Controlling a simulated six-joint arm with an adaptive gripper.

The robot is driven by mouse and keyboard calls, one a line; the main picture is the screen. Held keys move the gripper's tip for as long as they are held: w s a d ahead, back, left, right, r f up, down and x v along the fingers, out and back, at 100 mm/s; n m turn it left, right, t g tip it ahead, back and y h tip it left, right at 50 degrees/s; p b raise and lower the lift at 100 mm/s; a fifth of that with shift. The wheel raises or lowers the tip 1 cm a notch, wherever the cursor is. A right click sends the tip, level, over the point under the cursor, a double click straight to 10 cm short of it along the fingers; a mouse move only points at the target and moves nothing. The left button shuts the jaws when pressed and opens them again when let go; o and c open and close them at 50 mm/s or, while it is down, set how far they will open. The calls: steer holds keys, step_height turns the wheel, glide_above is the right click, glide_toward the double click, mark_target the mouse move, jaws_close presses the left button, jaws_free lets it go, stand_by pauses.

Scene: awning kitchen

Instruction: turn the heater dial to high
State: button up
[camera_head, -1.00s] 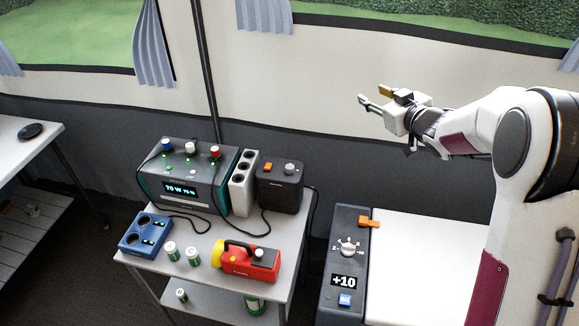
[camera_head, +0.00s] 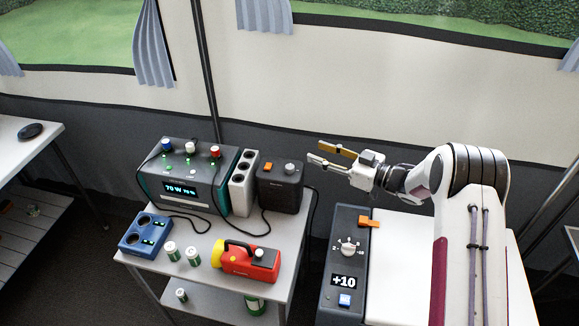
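A small dark box (camera_head: 268,195) with an orange switch and a grey dial (camera_head: 290,168) on its top stands at the back right of the small table; it looks like the heater. Its label and the dial's setting are too small to read. My gripper (camera_head: 314,150) is open and empty. In the picture its fingertips are above and right of this dial, apart from it. A dark control panel (camera_head: 330,250) beside the white counter has a white dial (camera_head: 348,247), an orange switch and a display reading +10. My gripper is away from it.
A teal power station (camera_head: 183,190) and a grey socket block (camera_head: 243,185) stand left of the small box. A red and yellow torch (camera_head: 248,262), white-green cans (camera_head: 193,256) and a blue device (camera_head: 145,234) are in front. Cables lie between them.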

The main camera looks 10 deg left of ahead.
mark_target(294, 168)
steer(key=s+a+f+n+g+y, duration=0.1)
steer(key=s+f+g, duration=0.1)
steer(key=s+f, duration=0.2)
steer(key=shift+a+f+g+y, duration=0.2)
steer(key=shift+f+g+y, duration=0.1)
steer(key=shift+g, duration=0.1)
steer(key=shift+s, duration=0.1)
steer(key=shift+w+a, duration=0.25)
steer(key=shift+a, duration=1)
steer(key=shift+w+a, duration=0.25)
steer(key=shift+a, duration=1.05)
steer(key=shift+w+a, duration=0.25)
steer(key=shift+a, duration=1)
jaws_close()
